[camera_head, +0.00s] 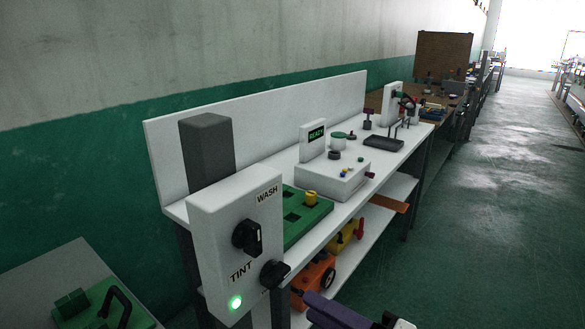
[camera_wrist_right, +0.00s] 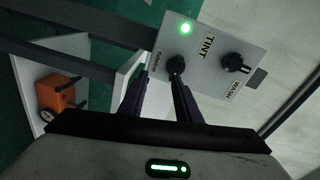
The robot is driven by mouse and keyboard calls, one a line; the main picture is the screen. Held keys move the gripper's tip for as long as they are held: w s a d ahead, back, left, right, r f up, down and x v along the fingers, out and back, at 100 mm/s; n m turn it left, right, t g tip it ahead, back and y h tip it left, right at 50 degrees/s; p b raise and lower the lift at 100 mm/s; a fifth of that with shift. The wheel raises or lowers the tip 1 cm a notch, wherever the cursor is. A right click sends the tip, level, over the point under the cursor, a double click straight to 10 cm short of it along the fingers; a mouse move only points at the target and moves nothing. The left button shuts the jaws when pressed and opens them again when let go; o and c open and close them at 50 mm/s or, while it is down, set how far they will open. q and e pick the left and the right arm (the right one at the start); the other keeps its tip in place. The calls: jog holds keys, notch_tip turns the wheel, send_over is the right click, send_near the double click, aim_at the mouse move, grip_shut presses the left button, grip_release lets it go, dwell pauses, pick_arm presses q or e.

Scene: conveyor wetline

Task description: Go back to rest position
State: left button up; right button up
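My right gripper (camera_head: 350,314) shows at the bottom of the head view as purple fingers, partly cut off by the edge. In the right wrist view its two fingers (camera_wrist_right: 160,82) stand apart with nothing held between them. A black knob (camera_wrist_right: 176,64) on the grey control box (camera_wrist_right: 215,80) appears just beyond the tip of one finger; I cannot tell whether they touch. In the head view the box (camera_head: 215,215) carries WASH and TINT labels, an upper knob (camera_head: 247,236), a lower knob (camera_head: 274,272) and a lit green lamp (camera_head: 236,302). My left gripper is not in view.
A white bench (camera_head: 352,192) runs back along the wall with a green board (camera_head: 305,222) and a READY display (camera_head: 316,134). An orange machine (camera_head: 314,278) sits on its lower shelf. A grey surface with a green tray is at lower left.

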jog(key=s+d+f+n+h, duration=0.1)
jog(key=s+d+f+h, duration=0.15)
jog(key=f, duration=0.55)
jog(key=s+d+f+n+h, duration=0.2)
jog(key=f+h, duration=0.1)
jog(key=f, duration=0.5)
jog(key=s+d+f+n+g+h, duration=0.1)
jog(key=s+d+f+n+h, duration=0.1)
jog(key=s+d+f, duration=0.2)
jog(key=s+d+f+n+g+h, duration=0.1)
jog(key=s+d+f+n+h, duration=0.1)
jog(key=s+f, duration=0.7)
jog(key=shift+s+d+f+n+g+h, duration=0.3)
jog(key=shift+s+d+f+n+h, duration=0.1)
jog(key=shift+d+f+h, duration=0.55)
jog(key=shift+r, duration=0.15)
